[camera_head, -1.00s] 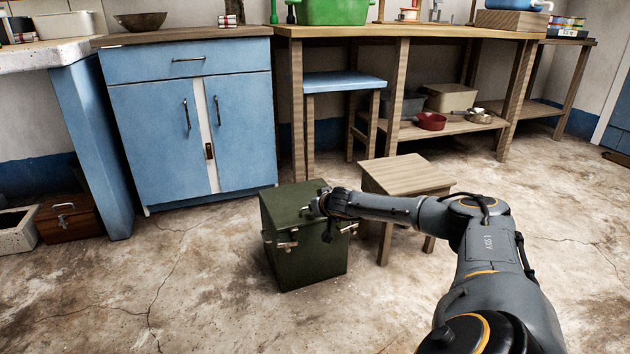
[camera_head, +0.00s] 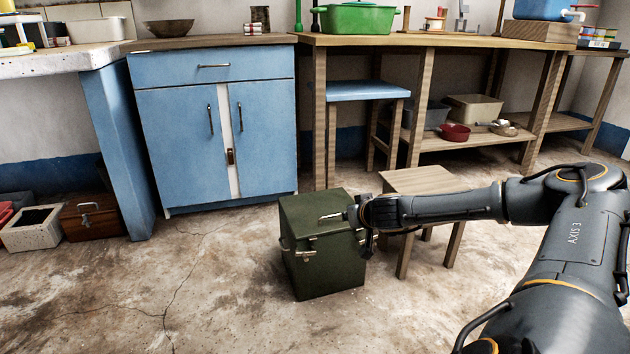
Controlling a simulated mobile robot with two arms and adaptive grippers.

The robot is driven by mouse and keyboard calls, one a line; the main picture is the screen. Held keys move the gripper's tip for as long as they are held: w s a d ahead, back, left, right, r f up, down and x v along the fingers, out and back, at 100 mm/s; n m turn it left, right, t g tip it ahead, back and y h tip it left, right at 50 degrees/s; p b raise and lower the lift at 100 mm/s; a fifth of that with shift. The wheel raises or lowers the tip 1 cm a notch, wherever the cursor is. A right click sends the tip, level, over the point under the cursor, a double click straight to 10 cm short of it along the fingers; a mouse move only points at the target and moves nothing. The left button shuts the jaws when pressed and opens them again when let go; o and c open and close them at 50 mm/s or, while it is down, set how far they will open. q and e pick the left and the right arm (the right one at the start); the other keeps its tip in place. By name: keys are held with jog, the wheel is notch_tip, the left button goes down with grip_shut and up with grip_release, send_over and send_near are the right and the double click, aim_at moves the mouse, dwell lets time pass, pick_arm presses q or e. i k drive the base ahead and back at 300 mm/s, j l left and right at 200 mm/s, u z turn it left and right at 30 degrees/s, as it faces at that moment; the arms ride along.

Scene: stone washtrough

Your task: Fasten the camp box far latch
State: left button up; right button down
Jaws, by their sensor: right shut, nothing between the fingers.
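The camp box (camera_head: 325,273) is a dark green, upright box on the floor, with its lid down. A metal handle (camera_head: 331,216) shows on the lid. A silver latch (camera_head: 300,253) shows on the front face towards the left. My right gripper (camera_head: 366,240) is shut and empty at the box's upper right edge, with its fingers pointing down. It hides that edge, so I cannot tell how the latch there stands, nor whether the gripper touches the box. My left gripper is out of view.
A wooden stool (camera_head: 420,181) stands just right of the box, under my right forearm. A blue cabinet (camera_head: 215,135) stands behind to the left, and a wooden workbench (camera_head: 430,41) behind. The floor (camera_head: 225,300) left and front of the box is clear.

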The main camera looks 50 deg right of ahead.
aim_at(304, 254)
jog(key=k+l, duration=0.15)
jog(key=l, duration=0.2)
jog(key=k+l, duration=0.15)
jog(key=l, duration=0.2)
jog(key=k+l, duration=0.15)
jog(key=l, duration=0.2)
